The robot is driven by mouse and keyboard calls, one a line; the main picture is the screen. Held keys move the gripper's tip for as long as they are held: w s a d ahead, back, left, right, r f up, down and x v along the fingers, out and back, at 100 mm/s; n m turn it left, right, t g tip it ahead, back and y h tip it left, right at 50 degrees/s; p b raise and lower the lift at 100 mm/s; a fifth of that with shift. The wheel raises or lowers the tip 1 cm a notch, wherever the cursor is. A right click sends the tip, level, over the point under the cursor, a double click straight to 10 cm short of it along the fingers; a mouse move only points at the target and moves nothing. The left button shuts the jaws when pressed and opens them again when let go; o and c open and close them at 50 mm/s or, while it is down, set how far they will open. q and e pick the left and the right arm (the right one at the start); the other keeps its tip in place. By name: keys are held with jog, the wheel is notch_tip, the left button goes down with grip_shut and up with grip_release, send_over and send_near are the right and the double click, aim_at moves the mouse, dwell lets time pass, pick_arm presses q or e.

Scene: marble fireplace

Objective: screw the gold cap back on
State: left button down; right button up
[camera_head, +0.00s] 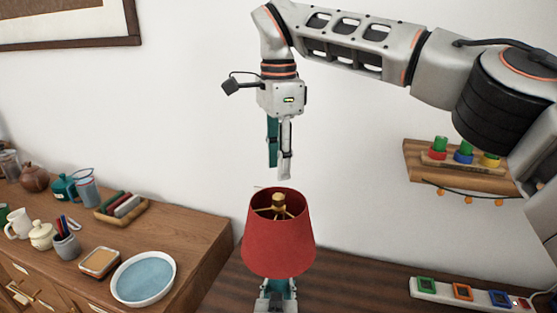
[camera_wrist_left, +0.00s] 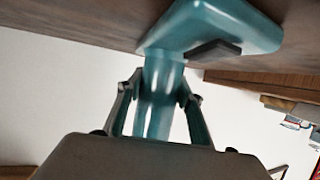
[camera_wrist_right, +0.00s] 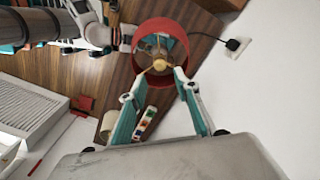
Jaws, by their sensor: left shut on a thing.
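The lamp has a red shade (camera_head: 278,240), and the gold cap (camera_head: 279,201) sits at the centre of its open top, where the shade's spokes meet. How far it is screwed down cannot be told. The cap also shows in the right wrist view (camera_wrist_right: 160,64). My right gripper (camera_head: 279,172) points down above the shade, open and empty, apart from the cap. My left gripper (camera_wrist_left: 160,85) is shut on the lamp's teal stem (camera_wrist_left: 160,108), below the shade. The teal base (camera_wrist_left: 230,25) with its dark switch shows in the left wrist view.
A wooden sideboard on the left holds a blue plate (camera_head: 143,278), a sponge dish (camera_head: 99,262), cups and jugs. A wall shelf (camera_head: 460,168) with coloured rings and a power strip (camera_head: 470,294) are on the right. The air around the shade's top is free.

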aim_at(279, 195)
jog(key=shift+n, duration=0.6)
jog(key=shift+f, duration=3.95)
grip_shut()
